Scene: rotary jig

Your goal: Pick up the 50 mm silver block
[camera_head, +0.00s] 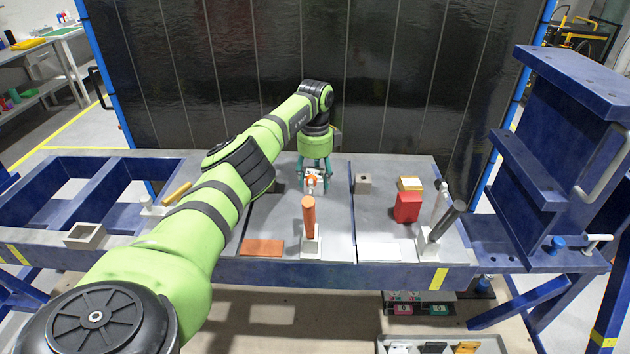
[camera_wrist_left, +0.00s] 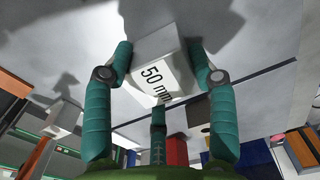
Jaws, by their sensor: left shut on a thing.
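The silver block (camera_wrist_left: 158,62), marked "50 mm", sits between the teal fingers of my left gripper (camera_wrist_left: 161,66) in the wrist view. A finger presses on each side of it, and the third finger is below the label. In the head view my left gripper (camera_head: 314,178) points down over the back middle of the table, with the pale block partly hidden between its fingers. I cannot tell whether the block touches the table surface. My right gripper does not show.
An orange cylinder (camera_head: 308,217) in a white holder stands in front of the gripper. A small grey block (camera_head: 363,183), a red block (camera_head: 407,207) and a dark tilted cylinder (camera_head: 446,222) are to the right. A brown plate (camera_head: 262,247) lies at the front edge. A dark panel (camera_head: 400,80) stands behind.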

